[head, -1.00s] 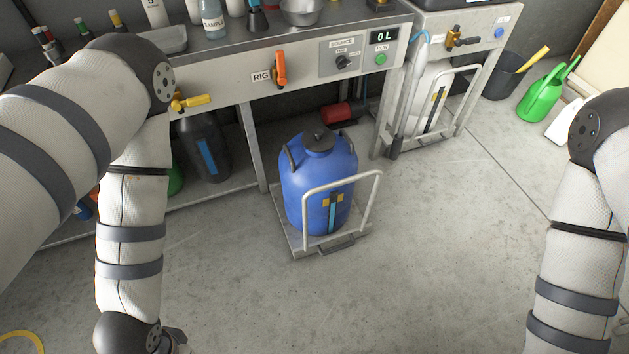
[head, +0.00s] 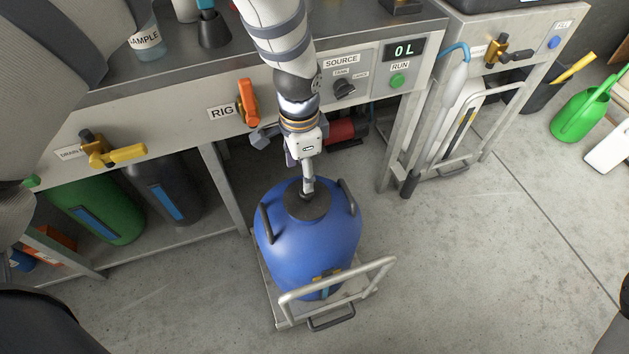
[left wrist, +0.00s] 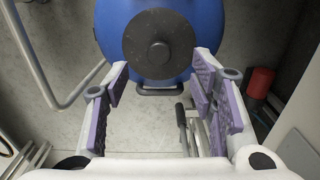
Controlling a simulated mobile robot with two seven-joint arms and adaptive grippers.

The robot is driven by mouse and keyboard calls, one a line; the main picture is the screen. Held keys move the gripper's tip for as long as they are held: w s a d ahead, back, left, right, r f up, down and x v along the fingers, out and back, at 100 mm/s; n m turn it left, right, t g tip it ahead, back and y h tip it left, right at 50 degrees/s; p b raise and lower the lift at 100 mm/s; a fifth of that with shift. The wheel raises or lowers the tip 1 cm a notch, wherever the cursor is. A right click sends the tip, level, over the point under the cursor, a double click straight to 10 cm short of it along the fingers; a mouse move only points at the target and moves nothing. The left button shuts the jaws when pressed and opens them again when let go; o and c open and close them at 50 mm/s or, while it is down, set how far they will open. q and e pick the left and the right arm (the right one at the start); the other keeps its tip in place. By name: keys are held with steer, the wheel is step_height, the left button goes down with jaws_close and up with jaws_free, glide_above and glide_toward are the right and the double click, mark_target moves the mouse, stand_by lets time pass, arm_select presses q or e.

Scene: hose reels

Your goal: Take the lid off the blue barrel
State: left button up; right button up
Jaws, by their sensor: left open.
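The blue barrel (head: 308,243) stands upright on a small metal trolley (head: 285,313) in front of the bench. Its round dark lid (head: 309,204) is on top; in the left wrist view the lid (left wrist: 159,43) shows a small round knob at its middle. My left gripper (head: 307,187) hangs over the lid, pointing down. In the left wrist view my left gripper (left wrist: 158,88) has its purple-padded fingers wide apart with nothing between them, and the lid appears beyond the fingertips. Whether a finger touches the lid cannot be told. My right gripper is not in view.
The bench front carries an orange RIG handle (head: 247,102), a yellow drain valve (head: 115,154) and a green RUN button (head: 397,81). Green and dark containers stand under the bench. A green watering can (head: 582,113) is at the right. Floor right of the trolley is clear.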

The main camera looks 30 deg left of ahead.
mark_target(307, 196)
arm_select(q)
steer(key=f, duration=0.5)
steer(key=f+b, duration=0.1)
steer(key=f, duration=0.2)
steer(key=shift+w+d+f, duration=0.2)
steer(key=shift+d, duration=0.1)
jaws_close()
